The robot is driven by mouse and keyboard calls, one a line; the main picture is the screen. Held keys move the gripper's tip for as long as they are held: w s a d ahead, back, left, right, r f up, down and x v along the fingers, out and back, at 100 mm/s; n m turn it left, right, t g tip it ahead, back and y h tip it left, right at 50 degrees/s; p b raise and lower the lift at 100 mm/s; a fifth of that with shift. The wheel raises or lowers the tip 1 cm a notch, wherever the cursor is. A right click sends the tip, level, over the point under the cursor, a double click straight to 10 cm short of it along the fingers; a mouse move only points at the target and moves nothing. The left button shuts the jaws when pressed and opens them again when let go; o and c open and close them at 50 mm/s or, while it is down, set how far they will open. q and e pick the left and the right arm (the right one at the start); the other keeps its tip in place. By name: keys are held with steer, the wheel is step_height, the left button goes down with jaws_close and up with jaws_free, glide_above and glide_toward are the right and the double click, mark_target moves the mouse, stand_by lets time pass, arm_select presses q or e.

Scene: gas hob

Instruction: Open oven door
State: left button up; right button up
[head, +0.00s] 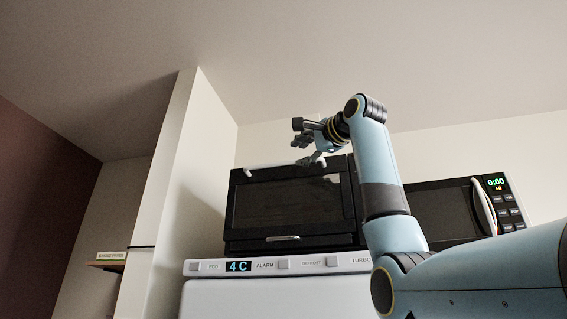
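My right gripper (300,143) is raised near the unit's top edge, at the end of my blue arm. Its grey fingers look spread apart, with nothing seen between them. I cannot tell whether it touches the unit. My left gripper is not in view.
A white appliance (275,290) with a lit panel reading "4 C" and "ALARM" stands below. A microwave (447,211) with a curved handle is at the right, partly behind my arm. A pale wall panel (185,170) rises at the left, with a small shelf (106,265) beyond.

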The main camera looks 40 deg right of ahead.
mark_target(285, 163)
steer(key=w+p, duration=0.1)
steer(key=w, duration=0.2)
steer(key=w+r+p, duration=0.1)
steer(key=w+p, duration=0.1)
steer(key=w, duration=0.1)
steer(key=w+p, duration=0.2)
steer(key=w, duration=0.1)
steer(key=shift+d+r, duration=0.15)
steer(key=shift+d, duration=0.1)
steer(key=shift+w, duration=0.3)
jaws_close()
